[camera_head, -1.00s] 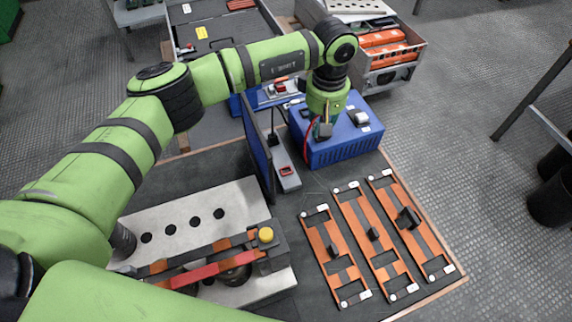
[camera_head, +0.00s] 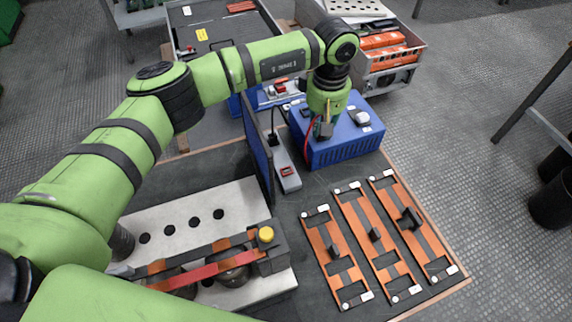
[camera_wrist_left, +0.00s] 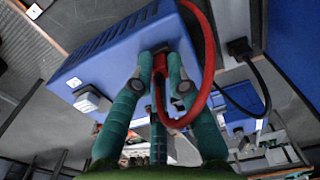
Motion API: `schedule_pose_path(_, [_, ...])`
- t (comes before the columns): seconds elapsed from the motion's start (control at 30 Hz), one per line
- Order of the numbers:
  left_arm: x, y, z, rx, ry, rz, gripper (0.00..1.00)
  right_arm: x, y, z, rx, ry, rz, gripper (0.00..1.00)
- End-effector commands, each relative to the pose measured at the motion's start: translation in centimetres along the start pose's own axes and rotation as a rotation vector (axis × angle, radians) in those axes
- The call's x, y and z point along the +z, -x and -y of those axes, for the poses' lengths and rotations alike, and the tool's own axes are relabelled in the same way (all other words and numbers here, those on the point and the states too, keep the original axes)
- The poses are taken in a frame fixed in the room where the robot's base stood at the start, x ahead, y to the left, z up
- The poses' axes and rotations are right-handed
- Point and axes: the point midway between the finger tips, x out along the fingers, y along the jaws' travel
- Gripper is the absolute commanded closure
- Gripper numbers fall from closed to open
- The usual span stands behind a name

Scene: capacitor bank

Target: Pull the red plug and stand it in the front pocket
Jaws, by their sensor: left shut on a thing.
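My left gripper (camera_head: 322,128) is at the front of the blue box (camera_head: 345,150), beside its left end. In the left wrist view its two teal fingers (camera_wrist_left: 160,66) are closed on the red plug (camera_wrist_left: 159,64) at the box's face. The red cable (camera_wrist_left: 209,60) loops from the plug around one finger. Whether the plug is still seated in the box is hidden by the fingers. I cannot tell which opening is the front pocket. My right gripper is out of view.
A dark upright panel (camera_head: 257,150) and a grey power strip (camera_head: 284,165) stand left of the box. Orange frames (camera_head: 337,255) with black blocks lie in front. A metal plate (camera_head: 195,205) with round holes is at the left.

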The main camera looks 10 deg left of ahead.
Motion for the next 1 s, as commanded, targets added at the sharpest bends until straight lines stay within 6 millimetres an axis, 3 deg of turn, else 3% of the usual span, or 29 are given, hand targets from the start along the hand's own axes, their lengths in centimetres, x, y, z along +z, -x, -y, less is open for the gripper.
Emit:
schedule_pose_path(0.03, [0.32,-1.09,0.35,-0.018,-0.002,0.009,1.00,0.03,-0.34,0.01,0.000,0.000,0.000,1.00])
schedule_pose_path(0.47, [0.35,-1.18,0.37,-0.025,-0.005,0.012,1.00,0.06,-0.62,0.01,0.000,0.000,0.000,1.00])
schedule_pose_path(0.5, [0.35,-1.18,0.37,-0.025,-0.005,0.012,0.68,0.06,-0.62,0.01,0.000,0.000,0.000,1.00])
schedule_pose_path(0.53, [0.35,-1.18,0.37,-0.025,-0.006,0.012,0.56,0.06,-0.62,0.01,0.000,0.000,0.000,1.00])
schedule_pose_path(1.0, [0.31,-1.11,0.37,-0.025,-0.004,0.011,0.56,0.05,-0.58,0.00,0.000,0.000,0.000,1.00])
